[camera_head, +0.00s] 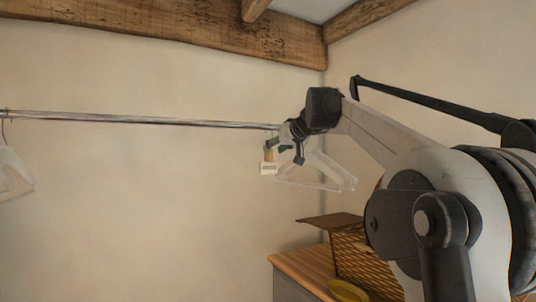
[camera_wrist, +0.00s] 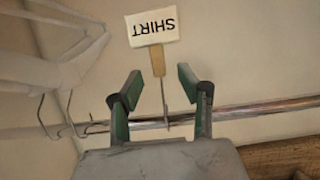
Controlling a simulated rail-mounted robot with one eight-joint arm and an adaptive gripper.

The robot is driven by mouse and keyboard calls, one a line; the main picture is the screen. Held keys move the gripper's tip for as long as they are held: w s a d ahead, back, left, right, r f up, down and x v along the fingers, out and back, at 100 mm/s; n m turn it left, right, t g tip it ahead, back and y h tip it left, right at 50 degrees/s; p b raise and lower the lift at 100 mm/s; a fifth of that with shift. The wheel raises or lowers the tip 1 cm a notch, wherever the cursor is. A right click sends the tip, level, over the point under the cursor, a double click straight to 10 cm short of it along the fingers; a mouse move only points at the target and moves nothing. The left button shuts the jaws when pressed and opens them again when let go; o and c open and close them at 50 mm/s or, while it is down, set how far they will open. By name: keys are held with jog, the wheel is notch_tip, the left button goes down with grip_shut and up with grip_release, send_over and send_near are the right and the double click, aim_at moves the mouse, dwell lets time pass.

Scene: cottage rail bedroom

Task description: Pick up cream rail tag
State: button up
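The cream rail tag (camera_wrist: 153,27) shows in the wrist view, upside down, with the word SHIRT on it. It has a tan stem (camera_wrist: 158,60) and a thin wire reaching to the metal rail (camera_wrist: 255,109). My gripper (camera_wrist: 157,85) is open, its two green-padded fingers on either side of the stem and wire, with visible gaps. In the head view the tag (camera_head: 268,168) hangs below the right end of the rail (camera_head: 150,121), close beside my gripper (camera_head: 284,151). Whether a finger touches it cannot be told there.
Pale hangers (camera_head: 318,171) hang by the rail's right end, close to my gripper; they also show in the wrist view (camera_wrist: 50,55). Another hanger (camera_head: 13,171) is at the far left. A wicker basket (camera_head: 362,262) stands on a wooden-topped cabinet (camera_head: 300,264) below. A wooden beam (camera_head: 190,29) runs above.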

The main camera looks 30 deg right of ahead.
aim_at(271, 151)
jog(key=shift+p+x, duration=0.75)
jog(key=shift+x, duration=1.9)
grip_shut()
